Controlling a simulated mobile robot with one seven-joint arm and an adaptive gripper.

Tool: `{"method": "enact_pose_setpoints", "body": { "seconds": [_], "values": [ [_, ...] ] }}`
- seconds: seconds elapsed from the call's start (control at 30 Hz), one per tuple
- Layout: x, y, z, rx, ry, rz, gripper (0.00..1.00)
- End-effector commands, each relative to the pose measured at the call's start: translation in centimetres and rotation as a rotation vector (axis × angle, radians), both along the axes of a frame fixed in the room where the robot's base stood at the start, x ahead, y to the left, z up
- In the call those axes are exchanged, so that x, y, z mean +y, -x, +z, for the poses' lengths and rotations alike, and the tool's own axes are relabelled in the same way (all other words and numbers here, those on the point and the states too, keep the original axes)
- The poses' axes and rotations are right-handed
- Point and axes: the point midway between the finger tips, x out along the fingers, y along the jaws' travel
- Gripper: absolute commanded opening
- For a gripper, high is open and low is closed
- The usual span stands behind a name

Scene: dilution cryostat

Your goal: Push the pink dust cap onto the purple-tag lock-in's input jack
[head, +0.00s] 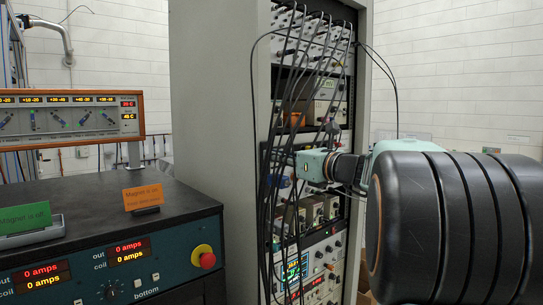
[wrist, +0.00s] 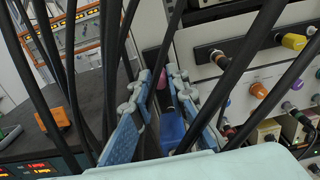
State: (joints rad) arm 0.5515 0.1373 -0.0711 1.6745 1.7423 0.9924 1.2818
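My gripper (wrist: 161,82) points toward the instrument rack, with its two blue-grey fingers close together. A small pink piece, the pink dust cap (wrist: 162,81), shows between the fingertips and appears gripped there; its contact with the left finger is hard to see. In the head view my gripper (head: 312,165) is at the rack front among hanging black cables, and the cap cannot be made out. I cannot tell which jack is the purple-tag lock-in's input.
Black cables (wrist: 130,60) hang close around my gripper. The rack panel (wrist: 230,45) carries yellow (wrist: 293,41) and orange (wrist: 259,90) parts. A blue object (wrist: 172,130) lies beyond the fingers. A dark console (head: 90,180) with a red button (head: 203,257) stands left of the rack.

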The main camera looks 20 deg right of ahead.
Motion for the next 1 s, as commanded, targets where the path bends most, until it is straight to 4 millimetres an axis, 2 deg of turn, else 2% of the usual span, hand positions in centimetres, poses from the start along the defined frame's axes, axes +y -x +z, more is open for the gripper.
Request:
{"method": "enact_pose_setpoints", "body": {
  "seconds": [0.03,0.1,0.47,1.0],
  "values": [
    [0.0,0.0,0.0,0.000,0.000,0.000,0.07],
    [0.0,0.0,0.0,0.000,0.000,0.000,0.00],
    [-0.1,0.2,0.0,0.000,0.000,-0.001,0.00],
    [-0.6,1.5,0.0,0.000,0.000,-0.001,0.00]
  ]
}}
